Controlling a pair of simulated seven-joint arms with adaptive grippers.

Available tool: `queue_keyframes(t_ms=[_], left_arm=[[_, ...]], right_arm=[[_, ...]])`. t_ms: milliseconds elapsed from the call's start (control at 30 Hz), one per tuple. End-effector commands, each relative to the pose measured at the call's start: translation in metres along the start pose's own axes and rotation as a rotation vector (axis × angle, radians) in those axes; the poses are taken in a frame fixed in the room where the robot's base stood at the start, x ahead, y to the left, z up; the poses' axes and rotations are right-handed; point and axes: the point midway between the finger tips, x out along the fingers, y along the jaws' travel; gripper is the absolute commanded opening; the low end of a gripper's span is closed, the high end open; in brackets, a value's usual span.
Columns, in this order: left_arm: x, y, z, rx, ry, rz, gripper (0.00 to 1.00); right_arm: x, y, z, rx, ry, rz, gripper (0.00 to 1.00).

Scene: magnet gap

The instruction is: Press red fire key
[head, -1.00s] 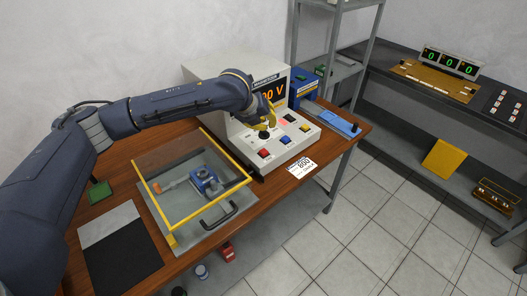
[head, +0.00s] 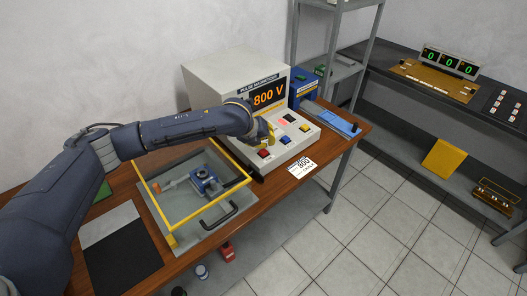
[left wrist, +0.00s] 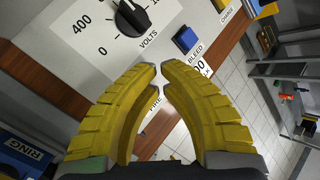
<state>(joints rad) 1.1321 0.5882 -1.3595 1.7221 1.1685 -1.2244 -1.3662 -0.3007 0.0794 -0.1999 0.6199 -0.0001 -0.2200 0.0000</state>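The red fire key (head: 264,154) sits on the sloped front panel of the pulse magnetizer (head: 225,80), left of a blue key (head: 285,140) and a yellow key (head: 304,127). My left gripper (head: 269,140) is just above and behind the red key, over the panel's dial area. In the left wrist view its yellow fingertips (left wrist: 160,68) nearly meet, with nothing held. There, part of the FIRE label shows between the fingers; the red key itself is hidden. The blue BLEED key (left wrist: 186,40) lies beyond the tips. My right gripper is not in view.
The display (head: 268,96) reads 800 V. A card (head: 302,167) marked 800 lies at the table edge. A yellow-framed clear cover (head: 172,222) over a blue fixture (head: 205,182) stands left of the panel. The volts dial (left wrist: 130,17) is close to the fingers.

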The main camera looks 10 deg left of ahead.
Motion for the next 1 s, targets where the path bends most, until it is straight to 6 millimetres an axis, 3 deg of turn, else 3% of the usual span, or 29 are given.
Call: queue_keyframes(t_ms=[300, 333, 400, 1000], left_arm=[[0.0006, 0.0003, -0.0003, 0.0, 0.0, 0.0, 0.0], [0.0006, 0.0003, -0.0003, 0.0, 0.0, 0.0, 0.04], [0.0005, 0.0003, -0.0003, 0.0, 0.0, 0.0, 0.0], [0.0004, 0.0003, -0.0001, 0.0, 0.0, 0.0, 0.0]], right_arm=[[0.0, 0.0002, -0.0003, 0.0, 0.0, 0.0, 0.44], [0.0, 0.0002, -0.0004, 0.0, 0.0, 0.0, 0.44], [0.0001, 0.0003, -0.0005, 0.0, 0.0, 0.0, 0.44], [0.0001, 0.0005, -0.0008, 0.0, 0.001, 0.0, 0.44]])
